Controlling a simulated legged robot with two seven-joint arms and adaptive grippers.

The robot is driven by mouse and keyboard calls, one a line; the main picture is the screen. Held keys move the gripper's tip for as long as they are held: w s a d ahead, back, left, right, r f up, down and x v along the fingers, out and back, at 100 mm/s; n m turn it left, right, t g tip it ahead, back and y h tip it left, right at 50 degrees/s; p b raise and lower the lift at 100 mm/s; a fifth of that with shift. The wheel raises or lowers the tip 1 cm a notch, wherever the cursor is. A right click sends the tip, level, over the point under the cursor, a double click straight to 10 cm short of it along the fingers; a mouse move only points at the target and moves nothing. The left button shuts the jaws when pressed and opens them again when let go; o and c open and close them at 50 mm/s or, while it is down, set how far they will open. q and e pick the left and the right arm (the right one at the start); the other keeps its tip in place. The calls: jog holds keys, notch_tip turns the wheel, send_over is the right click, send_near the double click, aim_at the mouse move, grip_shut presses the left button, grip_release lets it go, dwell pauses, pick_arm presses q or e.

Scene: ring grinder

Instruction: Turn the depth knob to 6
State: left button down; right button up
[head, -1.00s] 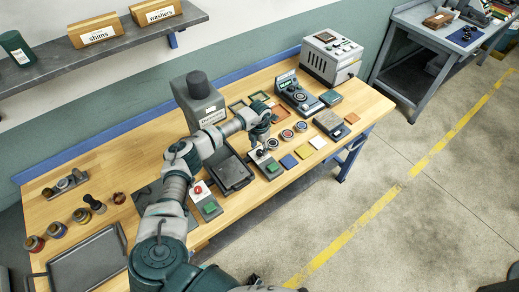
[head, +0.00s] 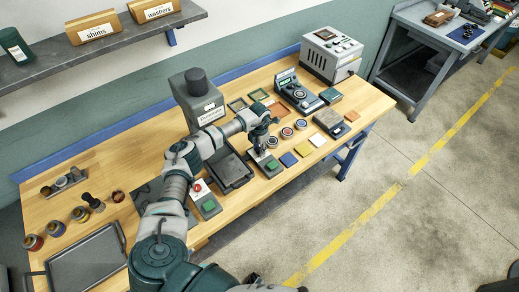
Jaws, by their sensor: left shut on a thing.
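My left gripper (head: 259,150) points down over the front part of the bench, at a small grey box with a green square (head: 272,166). It is shut on a small part at the box's back end. That part looks like the depth knob, but the fingers hide it. Its number marks cannot be read from here. The grey grinder (head: 203,103) with a label stands behind my forearm. My right gripper is not in view.
A grey box with a red button and a green button (head: 209,205) sits to the left, near my forearm. A dark tray (head: 235,172) lies between. Several round parts and coloured plates lie to the right, before a dark device (head: 298,92).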

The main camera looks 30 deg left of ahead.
aim_at(259, 149)
pick_arm(q)
jog(key=shift+a+r+m+b, duration=0.1)
jog(key=shift+m+b, duration=0.35)
jog(key=shift+m, duration=0.65)
jog(key=c, duration=0.8)
grip_release()
jog(key=shift+c, duration=0.2)
notch_tip(259, 149, up, 12)
jog(key=shift+a, duration=0.1)
